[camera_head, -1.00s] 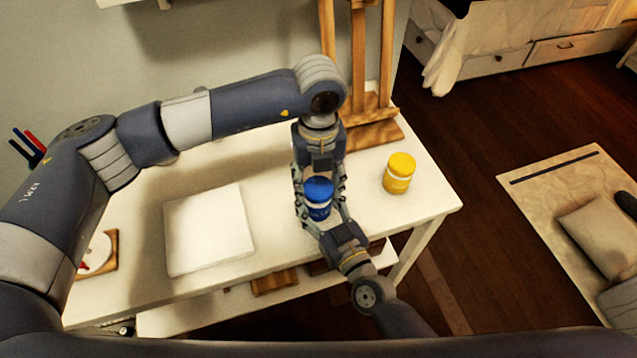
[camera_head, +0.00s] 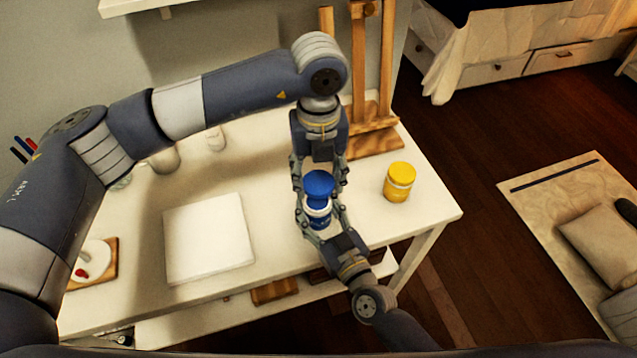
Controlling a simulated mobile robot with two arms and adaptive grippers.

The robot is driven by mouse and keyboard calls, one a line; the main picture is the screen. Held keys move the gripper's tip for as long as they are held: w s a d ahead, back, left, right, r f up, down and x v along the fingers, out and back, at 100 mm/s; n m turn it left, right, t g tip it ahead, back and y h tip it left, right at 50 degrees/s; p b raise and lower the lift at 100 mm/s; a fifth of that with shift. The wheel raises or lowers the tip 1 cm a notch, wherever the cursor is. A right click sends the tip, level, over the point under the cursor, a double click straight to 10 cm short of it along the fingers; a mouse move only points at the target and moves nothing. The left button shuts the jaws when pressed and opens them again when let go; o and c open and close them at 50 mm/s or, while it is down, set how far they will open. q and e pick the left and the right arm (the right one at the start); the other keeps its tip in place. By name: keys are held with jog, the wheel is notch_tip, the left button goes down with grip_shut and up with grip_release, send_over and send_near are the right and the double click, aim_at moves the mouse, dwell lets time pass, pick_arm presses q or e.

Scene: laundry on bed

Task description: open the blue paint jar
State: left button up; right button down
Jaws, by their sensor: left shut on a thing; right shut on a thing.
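The blue paint jar (camera_head: 318,211), with a white band, stands near the front edge of the white table. Its blue lid (camera_head: 319,182) is directly above it, higher than the jar's white band, with more blue showing between them. A clear gap between lid and jar is hard to make out. My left gripper (camera_head: 319,179) comes down from above and is shut on the lid. My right gripper (camera_head: 319,216) reaches in from the front and is shut on the jar's body. The fingers hide the sides of both.
A yellow jar (camera_head: 399,182) stands to the right on the white table (camera_head: 425,213). A wooden easel (camera_head: 372,140) is behind. A white canvas or pad (camera_head: 208,238) lies to the left. A board with a round white item (camera_head: 92,262) is at far left.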

jog(key=c, duration=0.6)
grip_release()
jog(key=v, duration=1.2)
jog(key=shift+f, duration=0.1)
